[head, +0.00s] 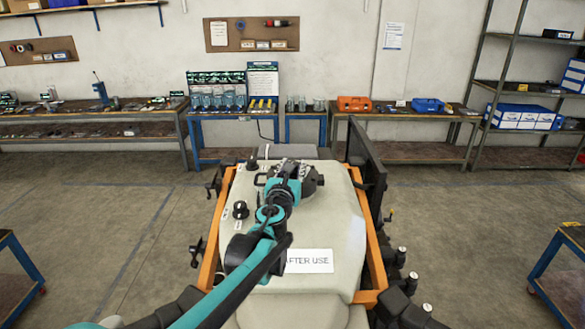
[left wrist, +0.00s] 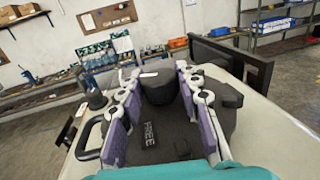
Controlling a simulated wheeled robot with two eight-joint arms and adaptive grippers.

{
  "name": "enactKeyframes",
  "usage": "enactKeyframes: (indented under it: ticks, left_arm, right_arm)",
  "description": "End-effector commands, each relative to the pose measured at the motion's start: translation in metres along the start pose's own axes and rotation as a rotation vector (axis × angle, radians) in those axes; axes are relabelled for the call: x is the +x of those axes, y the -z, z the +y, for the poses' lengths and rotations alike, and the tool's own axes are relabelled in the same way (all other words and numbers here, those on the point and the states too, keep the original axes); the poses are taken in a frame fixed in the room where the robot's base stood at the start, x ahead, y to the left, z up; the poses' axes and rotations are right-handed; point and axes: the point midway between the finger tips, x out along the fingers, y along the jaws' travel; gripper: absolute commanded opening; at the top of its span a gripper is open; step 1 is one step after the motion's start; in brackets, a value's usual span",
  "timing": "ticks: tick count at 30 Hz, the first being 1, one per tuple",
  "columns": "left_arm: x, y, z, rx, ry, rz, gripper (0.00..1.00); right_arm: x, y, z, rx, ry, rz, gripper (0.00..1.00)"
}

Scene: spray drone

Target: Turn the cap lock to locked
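The cap (left wrist: 160,87), a thick black round knob, shows in the left wrist view on a dark round base. White lettering that reads FREE (left wrist: 150,138) is on the dark surface in front of it. My left gripper (left wrist: 157,70) has its two purple-padded fingers on either side of the cap; whether they touch it is unclear. In the head view my left gripper (head: 301,170) is over the top of the cream tank (head: 335,225), and the arm hides most of the cap. My right gripper is not in view.
An orange frame (head: 370,235) surrounds the tank, with a dark upright panel (head: 368,178) at its right. A smaller black knob (head: 240,210) and an AFTER USE label (head: 309,261) are on the tank. A black handle (left wrist: 92,138) stands left of the fingers. Benches line the wall.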

Motion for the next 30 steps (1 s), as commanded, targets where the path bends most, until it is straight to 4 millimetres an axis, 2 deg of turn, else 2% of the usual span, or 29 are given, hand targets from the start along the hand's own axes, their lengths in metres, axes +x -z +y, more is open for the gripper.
enactKeyframes:
  ticks: [2,10,14,17,24,30]
  left_arm:
    - [0.000,0.000,0.000,0.000,0.000,0.000,0.54]
    - [0.000,0.000,0.000,0.000,0.000,0.000,0.54]
    - [-0.008,0.000,0.000,0.000,0.000,0.000,0.54]
    - [-0.025,0.000,0.000,0.000,0.000,0.000,0.54]
    - [-0.078,0.000,-0.001,0.000,0.000,0.000,0.54]
    - [-0.109,0.000,0.000,0.000,0.000,0.000,0.54]
  right_arm:
    - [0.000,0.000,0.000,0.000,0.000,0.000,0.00]
    - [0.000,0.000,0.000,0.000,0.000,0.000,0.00]
    - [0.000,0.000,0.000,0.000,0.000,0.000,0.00]
    - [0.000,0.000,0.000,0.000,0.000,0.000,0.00]
    - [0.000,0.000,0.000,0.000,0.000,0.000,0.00]
    - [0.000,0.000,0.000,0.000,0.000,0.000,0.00]
